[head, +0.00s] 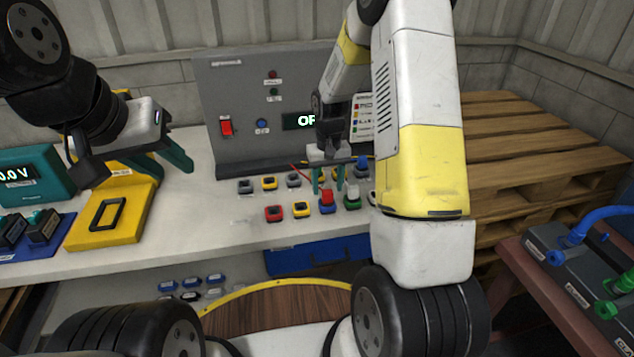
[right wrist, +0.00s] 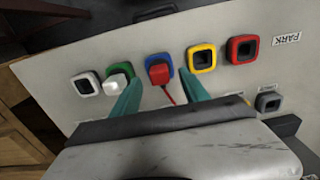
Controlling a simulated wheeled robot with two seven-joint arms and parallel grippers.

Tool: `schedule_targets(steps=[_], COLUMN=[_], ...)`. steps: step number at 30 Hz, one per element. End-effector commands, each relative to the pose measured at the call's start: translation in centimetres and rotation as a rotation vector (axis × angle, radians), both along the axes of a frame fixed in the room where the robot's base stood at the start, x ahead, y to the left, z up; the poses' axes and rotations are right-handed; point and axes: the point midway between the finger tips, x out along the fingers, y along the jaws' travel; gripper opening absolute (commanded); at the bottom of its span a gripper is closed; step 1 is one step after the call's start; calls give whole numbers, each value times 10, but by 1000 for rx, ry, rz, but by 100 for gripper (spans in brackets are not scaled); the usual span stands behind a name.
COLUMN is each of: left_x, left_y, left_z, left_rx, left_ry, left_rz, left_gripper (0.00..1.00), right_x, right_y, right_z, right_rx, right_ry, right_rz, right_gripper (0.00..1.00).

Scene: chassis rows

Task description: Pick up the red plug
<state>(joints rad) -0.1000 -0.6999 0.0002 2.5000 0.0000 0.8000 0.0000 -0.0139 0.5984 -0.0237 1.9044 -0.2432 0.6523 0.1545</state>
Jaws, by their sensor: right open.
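The red plug (head: 327,196) sits in a blue-framed socket in the front row on the white bench. In the right wrist view the red plug (right wrist: 159,74) shows between the fingertips, with a thin red cord trailing from it. My right gripper (head: 328,186) is open, its teal fingers pointing down by the plug. In the right wrist view my right gripper (right wrist: 160,84) has one finger on each side of the plug, with gaps visible; I cannot tell the exact height. My left gripper (head: 140,170) is open and empty over the bench's left part.
A white plug (right wrist: 118,76) in the green socket is close beside the left finger in the right wrist view. Yellow (right wrist: 201,58) and red (right wrist: 242,49) sockets lie on the other side. A grey panel (head: 235,90) stands behind; wooden pallets (head: 540,140) are at right.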

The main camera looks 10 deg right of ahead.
Motion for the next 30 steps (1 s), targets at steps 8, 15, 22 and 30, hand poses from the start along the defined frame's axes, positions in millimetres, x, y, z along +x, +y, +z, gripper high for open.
schedule_targets(steps=[8,15,22,30], left_x=[0,0,0,0], left_y=[0,0,0,0], left_z=[0,0,0,0], left_rx=[0,0,0,0], left_ry=[0,0,0,0], left_rz=[0,0,0,0], left_gripper=[36,36,36,36], right_x=[0,0,0,0], right_y=[0,0,0,0], right_z=[-28,-28,-28,-28], right_rx=[0,0,0,0], right_ry=[0,0,0,0], right_rz=[-1,0,0,0], right_gripper=[53,43,0,0])
